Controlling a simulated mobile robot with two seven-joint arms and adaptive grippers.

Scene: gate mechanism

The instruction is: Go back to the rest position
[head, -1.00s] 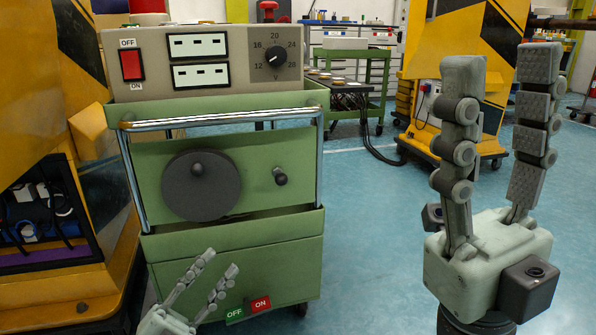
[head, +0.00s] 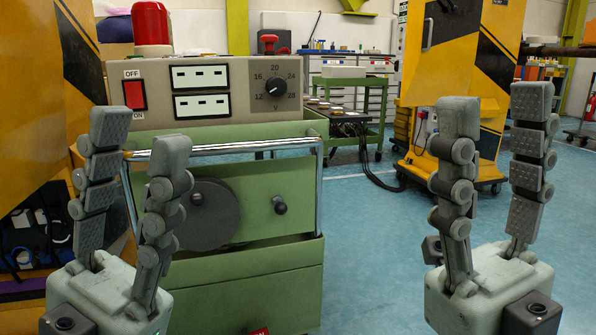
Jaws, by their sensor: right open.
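My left gripper (head: 124,150) is upright at the left, its two fingers apart and nothing between them. It stands in front of the left part of the green cart (head: 280,285) and hides part of its front and rail. My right gripper (head: 496,125) is upright at the right, open and empty, over the blue floor. Both grippers are apart from each other, at a similar height, with fingers pointing up.
The cart carries a control box with a red switch (head: 135,95), a dial (head: 276,87) and a chrome rail (head: 250,146). Its front has a dark disc (head: 215,215) and a knob (head: 279,205). Blue floor (head: 375,260) is clear between cart and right gripper.

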